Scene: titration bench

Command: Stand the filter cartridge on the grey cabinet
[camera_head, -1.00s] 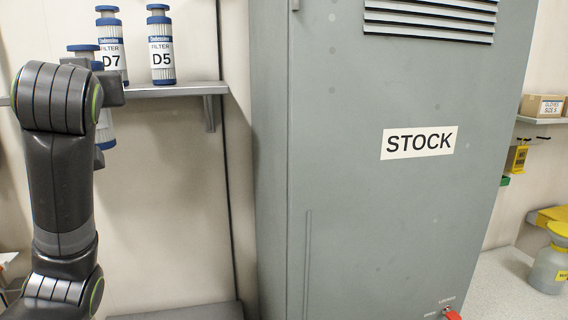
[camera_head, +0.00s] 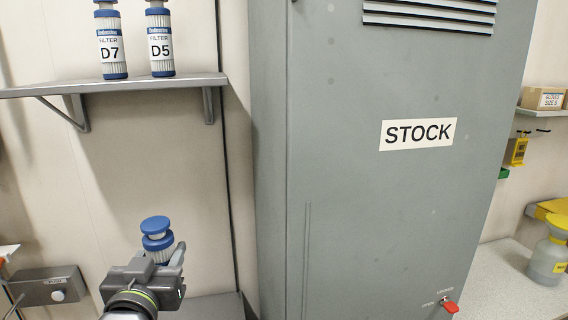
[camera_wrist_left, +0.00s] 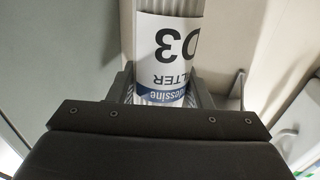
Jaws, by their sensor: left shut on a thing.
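The filter cartridge (camera_head: 157,226) has a blue cap and a pale ribbed body. My left gripper (camera_head: 162,258) is shut on it and holds it upright in front of the wall, below the shelf. In the left wrist view the cartridge (camera_wrist_left: 168,45) sits between the fingers, its "D3" label upside down in the picture. Its lower end is hidden in the head view. A tall grey cabinet (camera_head: 345,215) marked "STOCK" stands to the right of the gripper; its top is out of view. A low grey surface (camera_head: 215,306) shows at the bottom, partly behind my arm. My right gripper is not in view.
A wall shelf (camera_head: 140,84) above holds two similar cartridges, D7 (camera_head: 111,45) and D5 (camera_head: 159,45). A grey box with a white knob (camera_head: 48,286) is at lower left. A red switch handle (camera_head: 450,307) is low on the tall cabinet. The wall below the shelf is clear.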

